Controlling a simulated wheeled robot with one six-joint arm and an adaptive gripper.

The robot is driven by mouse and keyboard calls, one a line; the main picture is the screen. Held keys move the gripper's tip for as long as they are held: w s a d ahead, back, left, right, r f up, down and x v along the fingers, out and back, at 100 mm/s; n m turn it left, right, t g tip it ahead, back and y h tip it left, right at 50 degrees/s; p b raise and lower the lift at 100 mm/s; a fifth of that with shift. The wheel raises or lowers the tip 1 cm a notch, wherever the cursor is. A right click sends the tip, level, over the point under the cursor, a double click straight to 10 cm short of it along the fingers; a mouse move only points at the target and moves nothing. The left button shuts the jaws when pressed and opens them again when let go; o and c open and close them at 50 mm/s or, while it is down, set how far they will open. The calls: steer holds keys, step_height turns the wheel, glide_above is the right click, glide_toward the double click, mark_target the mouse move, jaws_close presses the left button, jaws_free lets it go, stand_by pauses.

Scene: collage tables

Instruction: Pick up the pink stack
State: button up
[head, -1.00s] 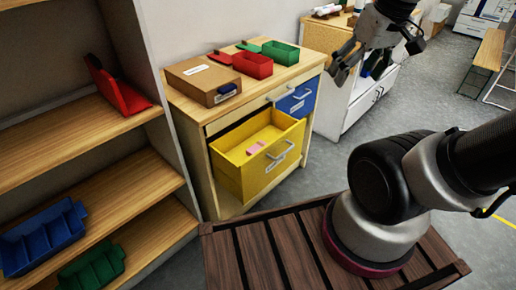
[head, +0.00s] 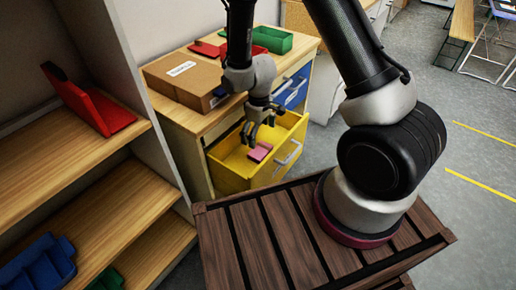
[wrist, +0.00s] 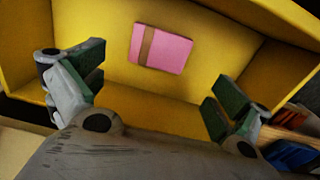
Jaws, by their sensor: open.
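The pink stack (head: 260,152) lies in the open yellow drawer (head: 228,176). In the wrist view the pink stack (wrist: 161,48) is a small pink block with a brown band, flat on the yellow drawer floor (wrist: 110,60). My gripper (head: 259,140) is over the drawer, just above and beside the stack in the head view. In the wrist view my gripper (wrist: 149,92) has its two green-padded fingers spread wide and nothing between them. The stack shows beyond the fingertips, roughly midway between them.
The yellow drawer's walls (wrist: 215,15) surround the stack. A cardboard box (head: 186,80) and a green bin (head: 268,39) stand on the cabinet top (head: 200,122). A closed blue drawer (head: 293,90) is beside the yellow one. A wooden shelf (head: 60,165) stands at left.

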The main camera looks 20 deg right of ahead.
mark_target(260, 150)
steer(key=f, duration=0.8)
steer(key=shift+s+d, duration=0.15)
steer(key=shift+d, duration=0.1)
steer(key=c, duration=1)
